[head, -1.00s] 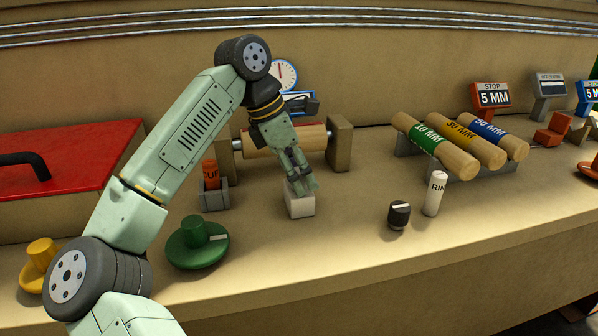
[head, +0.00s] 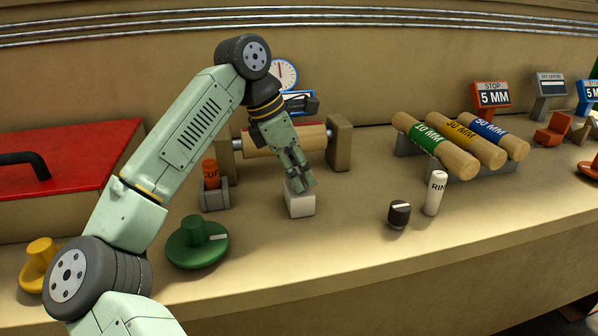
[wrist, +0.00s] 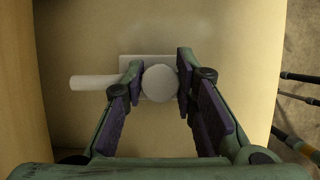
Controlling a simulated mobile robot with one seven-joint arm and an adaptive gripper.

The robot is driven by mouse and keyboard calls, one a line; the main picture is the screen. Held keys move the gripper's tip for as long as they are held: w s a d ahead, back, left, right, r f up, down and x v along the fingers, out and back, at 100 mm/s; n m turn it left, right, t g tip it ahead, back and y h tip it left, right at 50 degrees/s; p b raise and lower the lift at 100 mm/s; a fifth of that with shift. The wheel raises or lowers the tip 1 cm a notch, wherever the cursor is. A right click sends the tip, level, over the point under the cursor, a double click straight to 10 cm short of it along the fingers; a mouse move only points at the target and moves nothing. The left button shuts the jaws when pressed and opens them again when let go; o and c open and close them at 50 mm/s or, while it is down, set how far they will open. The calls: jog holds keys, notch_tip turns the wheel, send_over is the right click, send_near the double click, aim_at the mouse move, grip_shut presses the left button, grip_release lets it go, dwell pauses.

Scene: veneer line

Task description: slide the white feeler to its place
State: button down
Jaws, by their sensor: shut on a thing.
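The white feeler (head: 300,205) is a pale block on the bench in front of the mounted wooden roll (head: 285,140). In the wrist view its round knob (wrist: 160,83) sits between my fingers, and its white rod (wrist: 92,82) points left. The rod's tip is apart from the tan surface at the left edge. My gripper (head: 298,184) points down at the feeler and is shut on its knob; the fingers hide part of the block. In the wrist view my gripper (wrist: 160,88) has a finger on each side of the knob.
An orange cylinder (head: 210,174) in a grey holder and a green knobbed disc (head: 197,243) stand left of the feeler. A black knob (head: 399,214) and a white cylinder (head: 434,194) stand to the right. The bench between is clear.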

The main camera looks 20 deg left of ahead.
jog(key=shift+w+a+r+p, duration=0.1)
jog(key=shift+w+a+p, duration=0.6)
jog(key=shift+w, duration=0.3)
jog(key=shift+w+a+p, duration=0.6)
jog(key=shift+w+p, duration=0.05)
jog(key=shift+w, duration=0.3)
jog(key=c, duration=1.3)
grip_release()
jog(key=shift+w+a, duration=0.1)
jog(key=shift+c, duration=0.2)
jog(key=shift+o, duration=0.2)
jog(key=v, duration=1.2)
